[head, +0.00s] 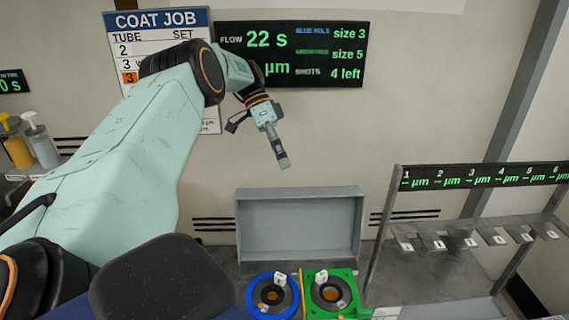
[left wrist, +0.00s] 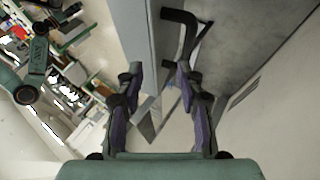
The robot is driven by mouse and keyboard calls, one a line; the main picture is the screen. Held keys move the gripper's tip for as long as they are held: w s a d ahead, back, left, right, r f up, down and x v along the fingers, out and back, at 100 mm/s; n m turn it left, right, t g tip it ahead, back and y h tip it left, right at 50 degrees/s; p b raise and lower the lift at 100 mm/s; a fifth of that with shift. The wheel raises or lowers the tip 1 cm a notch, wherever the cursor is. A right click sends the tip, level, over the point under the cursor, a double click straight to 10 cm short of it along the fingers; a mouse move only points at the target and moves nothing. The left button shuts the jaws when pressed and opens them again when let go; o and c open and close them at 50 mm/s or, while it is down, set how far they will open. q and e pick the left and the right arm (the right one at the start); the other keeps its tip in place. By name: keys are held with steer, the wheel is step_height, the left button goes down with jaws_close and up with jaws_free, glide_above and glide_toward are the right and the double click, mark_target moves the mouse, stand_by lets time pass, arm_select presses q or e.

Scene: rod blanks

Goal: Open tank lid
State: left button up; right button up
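A shallow grey lid-like panel (head: 300,226) stands upright behind two openings at the bottom of the head view. Its rimmed, hollow side faces me. In front of it are a blue-ringed opening (head: 251,296) and a green-framed opening (head: 345,310). My left gripper (head: 282,158) hangs above the panel, apart from it, pointing down. In the left wrist view its fingers (left wrist: 160,92) are spread with nothing between them. A black bent handle (left wrist: 180,16) shows beyond the fingers, next to a grey panel edge (left wrist: 133,30). My right gripper is not in view.
A rack with a numbered display (head: 487,178) and several small tags stands at the right. A yellow pump bottle (head: 16,148) and a white one (head: 42,146) stand at the far left. A job board (head: 160,20) and a green-lettered screen (head: 292,55) hang on the wall.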

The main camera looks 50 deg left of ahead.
arm_select(q)
steer(key=shift+s, duration=0.1)
steer(key=shift+r, duration=0.15)
steer(key=shift+c, duration=0.5)
steer(key=shift+w+d+r+y, duration=0.2)
steer(key=shift+w+d+r, duration=0.15)
steer(key=shift+r, duration=0.25)
steer(key=shift+w+d+r+y, duration=0.2)
steer(key=shift+w+d+r, duration=0.15)
steer(key=shift+r, duration=0.2)
steer(key=c, duration=0.3)
steer(key=shift+w+a+f+n+g+y+p, duration=0.1)
steer(key=shift+w+n+g+y+p, duration=0.05)
steer(key=shift+n+y, duration=0.35)
steer(key=shift+w+a+n+g+y+p, duration=0.15)
steer(key=shift+n+y, duration=0.25)
steer(key=shift+n, duration=0.2)
steer(key=c, duration=0.3)
steer(key=shift+w+n+y, duration=0.1)
steer(key=shift+n+y, duration=0.2)
steer(key=shift+n, duration=0.3)
jaws_close()
steer(key=w+a+f+n+y, duration=0.2)
steer(key=a+n+y, duration=0.25)
steer(key=n, duration=0.85)
steer(key=s+d+f+b, duration=0.1)
steer(key=s+d+f, duration=0.2)
steer(key=f, duration=0.5)
steer(key=shift+f, duration=0.25)
